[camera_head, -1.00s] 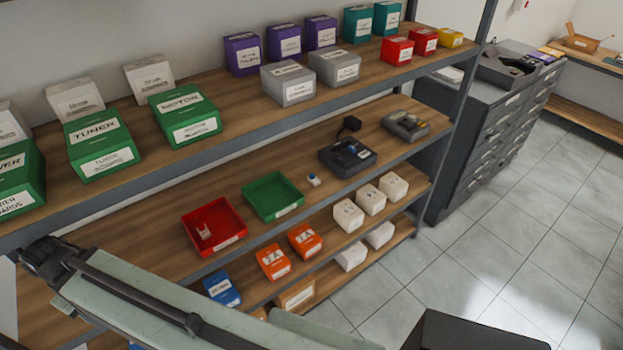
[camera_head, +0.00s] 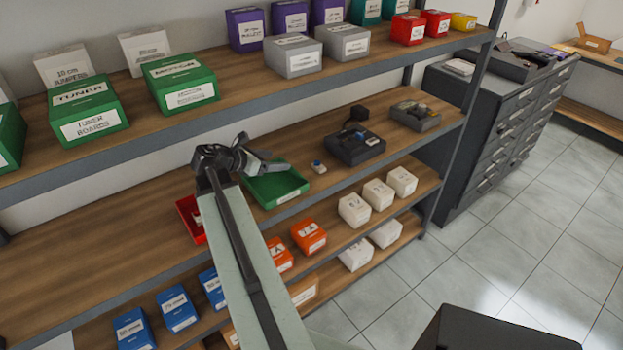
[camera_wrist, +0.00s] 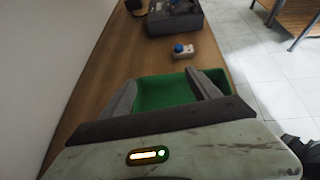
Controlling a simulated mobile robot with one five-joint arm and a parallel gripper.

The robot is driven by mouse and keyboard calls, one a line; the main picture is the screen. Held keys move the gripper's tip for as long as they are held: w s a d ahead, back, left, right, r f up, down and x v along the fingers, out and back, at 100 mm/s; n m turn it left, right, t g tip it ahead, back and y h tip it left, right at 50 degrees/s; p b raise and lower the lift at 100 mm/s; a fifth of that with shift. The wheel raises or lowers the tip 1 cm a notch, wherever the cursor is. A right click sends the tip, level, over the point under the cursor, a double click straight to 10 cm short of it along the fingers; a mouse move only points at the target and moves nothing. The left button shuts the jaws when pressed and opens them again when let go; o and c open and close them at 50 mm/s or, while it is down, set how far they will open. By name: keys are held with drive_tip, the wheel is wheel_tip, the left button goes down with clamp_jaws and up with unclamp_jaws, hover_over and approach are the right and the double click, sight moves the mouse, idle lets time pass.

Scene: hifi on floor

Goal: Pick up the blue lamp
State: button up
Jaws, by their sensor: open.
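The blue lamp is a small white block with a blue cap (camera_head: 318,166) on the middle shelf, right of the green tray (camera_head: 290,196). In the wrist view the lamp (camera_wrist: 182,50) stands ahead of my gripper, just beyond the far edge of the green tray (camera_wrist: 150,93). My gripper (camera_head: 262,163) is over the left part of the green tray in the head view. In the wrist view my gripper (camera_wrist: 163,88) is open and empty, with its two fingers apart over the tray. The lamp is apart from the fingers.
A dark device box (camera_head: 354,147) stands behind and right of the lamp, and another dark box (camera_head: 415,116) farther right. A red tray (camera_head: 188,212) is partly hidden behind my arm. The upper shelf (camera_head: 240,100) with several boxes hangs above. Bare shelf lies around the lamp.

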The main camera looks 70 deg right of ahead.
drive_tip(key=m+g+y, duration=0.1)
approach(316, 168)
drive_tip(key=shift+s+d+r, duration=0.1)
drive_tip(key=shift+s+d, duration=0.1)
drive_tip(key=shift+d, duration=0.25)
drive_tip(key=shift+s+d, duration=0.15)
drive_tip(key=shift+d, duration=0.35)
drive_tip(key=shift+b+x, duration=0.85)
drive_tip(key=shift+x, duration=0.2)
drive_tip(key=b+x, duration=0.2)
drive_tip(key=x, duration=0.3)
drive_tip(key=shift+s+d, duration=0.25)
drive_tip(key=shift+s, duration=0.05)
drive_tip(key=c, duration=1.4)
wheel_tip(316, 168, up, 10)
drive_tip(key=p, duration=1)
drive_tip(key=shift+r, duration=0.15)
